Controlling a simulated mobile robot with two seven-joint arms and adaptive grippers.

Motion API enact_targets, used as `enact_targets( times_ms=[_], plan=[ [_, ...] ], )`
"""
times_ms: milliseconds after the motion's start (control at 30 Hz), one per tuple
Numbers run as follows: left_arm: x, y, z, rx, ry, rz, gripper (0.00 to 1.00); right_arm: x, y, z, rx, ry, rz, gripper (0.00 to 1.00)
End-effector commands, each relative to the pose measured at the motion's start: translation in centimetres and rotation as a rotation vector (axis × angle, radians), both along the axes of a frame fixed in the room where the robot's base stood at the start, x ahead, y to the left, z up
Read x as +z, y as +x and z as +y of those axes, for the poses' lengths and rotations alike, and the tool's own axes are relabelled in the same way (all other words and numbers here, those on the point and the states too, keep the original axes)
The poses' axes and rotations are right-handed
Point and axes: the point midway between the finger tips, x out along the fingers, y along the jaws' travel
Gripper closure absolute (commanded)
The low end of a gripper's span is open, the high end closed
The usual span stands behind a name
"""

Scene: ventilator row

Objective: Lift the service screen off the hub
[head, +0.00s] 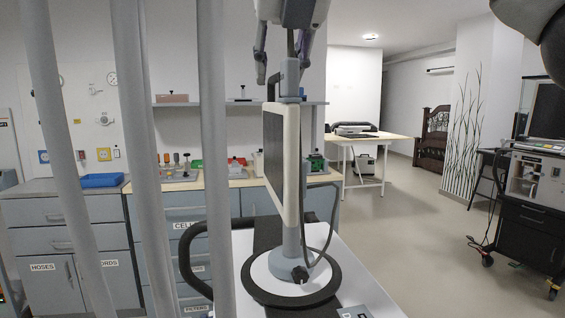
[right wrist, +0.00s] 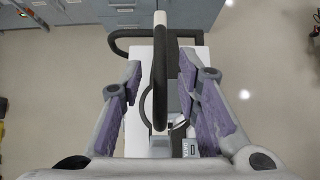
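The service screen (head: 281,165) stands upright, almost edge-on, with a pale frame and dark face. It is beside a grey post that rises from a round hub (head: 268,268) with a black rim. My right gripper (head: 284,74) is above, with one finger to each side of the post's top. The screen hides part of the hub there. My left gripper is not in view.
The hub sits on a white cart top (head: 358,277) with a black curved handle (head: 188,265) and a hanging cable (head: 333,225). Pale upright bars (head: 215,150) cross the left side. Drawer cabinets (head: 60,235) stand behind.

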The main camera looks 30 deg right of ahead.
Motion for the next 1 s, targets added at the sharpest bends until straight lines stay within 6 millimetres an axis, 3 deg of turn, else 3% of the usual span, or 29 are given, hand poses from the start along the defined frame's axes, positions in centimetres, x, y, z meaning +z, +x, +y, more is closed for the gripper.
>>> enact_targets(
  times_ms=[67,200,633,1000],
  plan=[
    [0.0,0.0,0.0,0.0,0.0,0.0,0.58,0.0,0.0,0.0,0.0,0.0,0.0,0.7],
    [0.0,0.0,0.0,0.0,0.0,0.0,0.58,0.0,0.0,0.0,0.0,0.0,0.0,0.99],
    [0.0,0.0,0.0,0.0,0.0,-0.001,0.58,0.5,0.0,0.0,0.001,0.001,-0.01,1.0],
    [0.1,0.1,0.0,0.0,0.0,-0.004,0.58,2.3,-0.2,0.0,-0.001,0.002,-0.018,1.0]
  ],
)
